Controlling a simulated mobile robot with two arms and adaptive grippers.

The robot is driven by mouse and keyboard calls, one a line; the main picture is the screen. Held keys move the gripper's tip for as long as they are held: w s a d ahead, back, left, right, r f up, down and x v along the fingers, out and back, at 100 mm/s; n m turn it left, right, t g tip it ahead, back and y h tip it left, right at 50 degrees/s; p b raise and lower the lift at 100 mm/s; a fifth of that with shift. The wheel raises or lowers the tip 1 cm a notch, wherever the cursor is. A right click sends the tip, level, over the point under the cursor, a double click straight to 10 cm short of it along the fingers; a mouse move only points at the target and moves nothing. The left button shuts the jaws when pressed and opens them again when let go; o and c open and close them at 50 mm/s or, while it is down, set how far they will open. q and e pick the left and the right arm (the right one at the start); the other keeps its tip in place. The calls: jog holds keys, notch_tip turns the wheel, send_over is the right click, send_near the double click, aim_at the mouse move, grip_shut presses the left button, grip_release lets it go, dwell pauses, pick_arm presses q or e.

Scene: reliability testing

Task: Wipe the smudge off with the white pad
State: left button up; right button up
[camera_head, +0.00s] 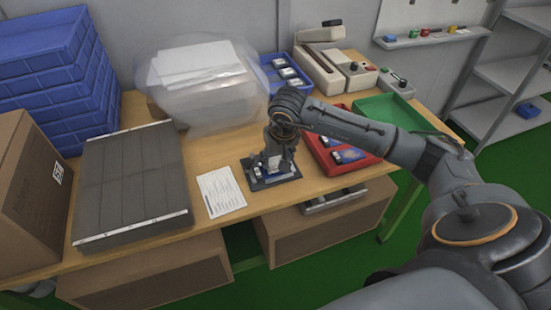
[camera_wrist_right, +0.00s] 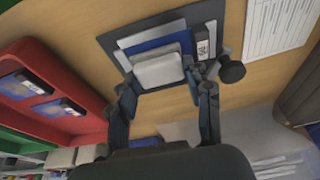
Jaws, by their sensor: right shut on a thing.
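My right gripper (camera_head: 274,158) is over the dark fixture plate (camera_head: 258,182) near the table's front edge. It is shut on the white pad (camera_head: 274,162), which also shows between the fingers in the right wrist view (camera_wrist_right: 158,71). Under the pad lies a blue panel (camera_wrist_right: 160,42) with a light border, set on the dark plate. The pad is at the panel, but I cannot tell whether it touches. I see no smudge; the pad and fingers hide part of the panel. My left gripper is not in view.
A printed sheet (camera_head: 221,192) lies left of the plate. A red tray (camera_head: 325,166) with devices and a green tray (camera_head: 400,110) are to the right. A blue tray (camera_head: 273,73), bagged white sheets (camera_head: 203,85) and a grey slatted panel (camera_head: 133,183) also occupy the table.

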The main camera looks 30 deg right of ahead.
notch_tip(320, 180, up, 5)
jog(key=p, duration=0.2)
jog(key=shift+d+r+p, duration=0.1)
jog(key=shift+r+p, duration=0.1)
jog(key=shift+p, duration=0.15)
jog(key=shift+r+p, duration=0.65)
jog(key=shift+r, duration=0.9)
